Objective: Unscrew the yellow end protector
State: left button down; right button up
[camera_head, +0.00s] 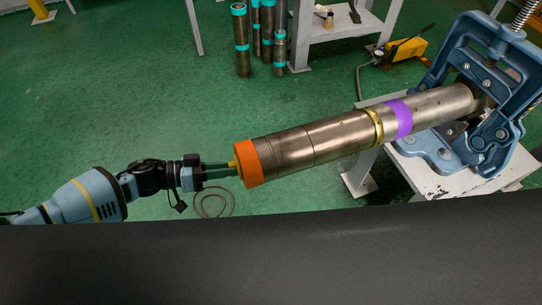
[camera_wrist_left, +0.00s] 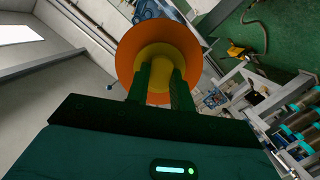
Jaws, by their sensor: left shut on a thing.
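The yellow end protector (camera_head: 233,168) sits at the near left end of a long metal pipe (camera_head: 310,143), inside an orange band (camera_head: 247,163). In the left wrist view the protector (camera_wrist_left: 158,62) is a yellow disc ringed by the orange band (camera_wrist_left: 128,62). My left gripper (camera_head: 228,170) is shut on the protector, in line with the pipe; in the left wrist view its two dark fingers (camera_wrist_left: 160,78) reach onto the yellow part. The finger contact is partly hidden in the head view. My right gripper is not in view.
A blue pipe vise (camera_head: 490,85) on a white stand (camera_head: 440,182) holds the pipe's far end. The pipe has a purple band (camera_head: 400,117) and a brass-coloured ring (camera_head: 374,127). Upright pipes (camera_head: 242,45) stand behind. A dark surface (camera_head: 280,260) fills the front.

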pick_arm(q)
jog(key=n, duration=0.3)
jog(key=shift+w+r+n+g+h, duration=0.2)
jog(key=shift+n+g+h, duration=0.1)
jog(key=shift+n, duration=0.1)
jog(key=c, duration=1.3)
grip_release()
jog(key=shift+f, duration=0.15)
jog(key=shift+s, duration=0.1)
jog(key=shift+s+a+f, duration=0.1)
jog(key=shift+s+a, duration=0.05)
jog(key=shift+a, duration=0.4)
jog(key=shift+s+a, duration=0.15)
jog(key=shift+a, duration=0.4)
